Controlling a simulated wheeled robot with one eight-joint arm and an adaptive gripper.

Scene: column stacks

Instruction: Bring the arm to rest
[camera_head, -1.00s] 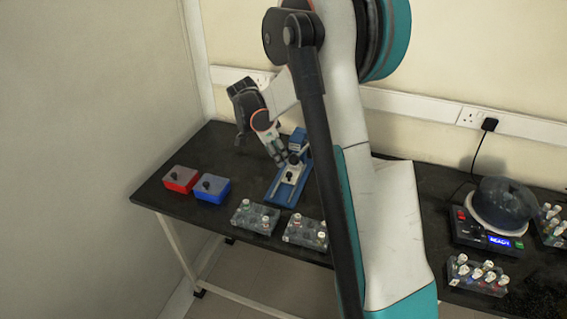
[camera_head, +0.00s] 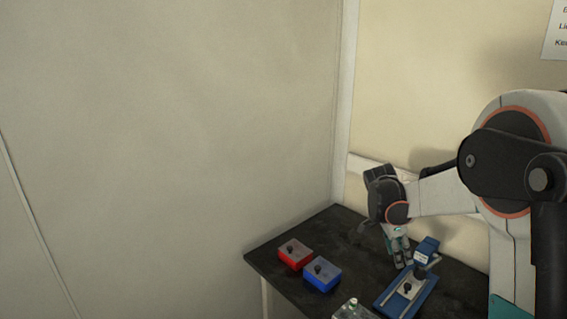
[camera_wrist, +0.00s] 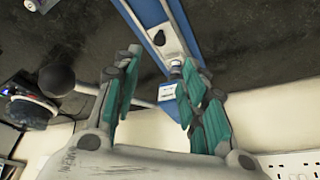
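My gripper (camera_head: 399,248) hangs over the back of the black table in the head view, beside the blue stand (camera_head: 405,296) with its pale rail and dark knob. In the wrist view my gripper (camera_wrist: 157,62) has its two teal-padded fingers apart, with nothing between the pads. The blue stand (camera_wrist: 150,10) lies beyond the fingertips there, partly hidden by the right finger. My arm is bent, with its elbow at the right of the head view.
A red box (camera_head: 295,253) and a blue box (camera_head: 322,275) with dark knobs sit on the black table (camera_head: 345,222), left of the stand. A tube rack (camera_head: 352,309) is cut off below. A wall stands close on the left. Wall sockets (camera_wrist: 296,166) show in the wrist view.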

